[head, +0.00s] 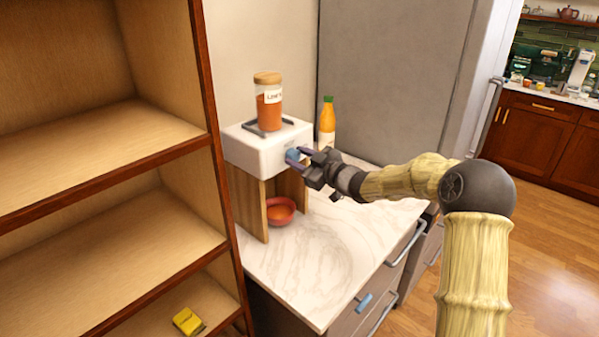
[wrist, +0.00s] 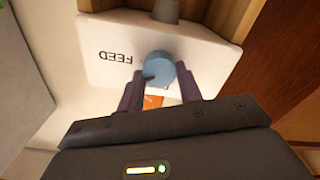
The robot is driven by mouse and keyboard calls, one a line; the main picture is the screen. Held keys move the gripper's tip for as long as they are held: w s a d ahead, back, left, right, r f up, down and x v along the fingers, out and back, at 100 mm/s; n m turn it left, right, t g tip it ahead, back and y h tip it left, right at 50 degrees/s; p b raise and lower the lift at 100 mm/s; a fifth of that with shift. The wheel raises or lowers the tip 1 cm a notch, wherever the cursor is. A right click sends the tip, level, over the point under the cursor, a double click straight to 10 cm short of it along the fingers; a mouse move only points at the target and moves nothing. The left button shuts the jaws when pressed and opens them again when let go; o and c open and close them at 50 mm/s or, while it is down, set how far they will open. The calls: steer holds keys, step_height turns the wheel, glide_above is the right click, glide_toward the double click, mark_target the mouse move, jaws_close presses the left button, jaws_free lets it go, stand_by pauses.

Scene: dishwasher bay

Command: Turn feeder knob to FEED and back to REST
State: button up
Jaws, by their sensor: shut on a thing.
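The feeder (head: 255,150) is a white box on a wooden stand, with a labelled jar of orange contents (head: 269,105) on top. Its blue round knob (head: 291,155) is on the front face, partly hidden by my gripper (head: 299,158). In the wrist view the knob (wrist: 158,66) sits between the two purple fingers of my gripper (wrist: 159,73), which is shut on it. A small dark mark shows at the knob's lower left edge. The word FEED (wrist: 115,57) reads upside down, left of the knob. The REST label cannot be made out.
A red bowl with orange contents (head: 281,211) stands under the feeder. An orange bottle with a green cap (head: 327,123) stands behind my gripper. A wooden shelf (head: 110,130) rises at left, holding a yellow box (head: 187,320). The front marble counter (head: 310,260) is clear.

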steer(key=n+b, duration=0.4)
steer(key=b, duration=0.1)
steer(key=n+b, duration=0.2)
steer(key=shift+a+f+n+b, duration=0.1)
steer(key=shift+f+n+b, duration=0.2)
steer(key=shift+f+b, duration=0.1)
steer(key=n+b, duration=0.3)
steer(key=shift+r+n+b, duration=0.15)
steer(key=shift+n+b, duration=0.15)
steer(key=o, duration=1)
steer(key=shift+s, duration=0.1)
steer(key=b+v, duration=0.2)
steer(key=v, duration=1.5)
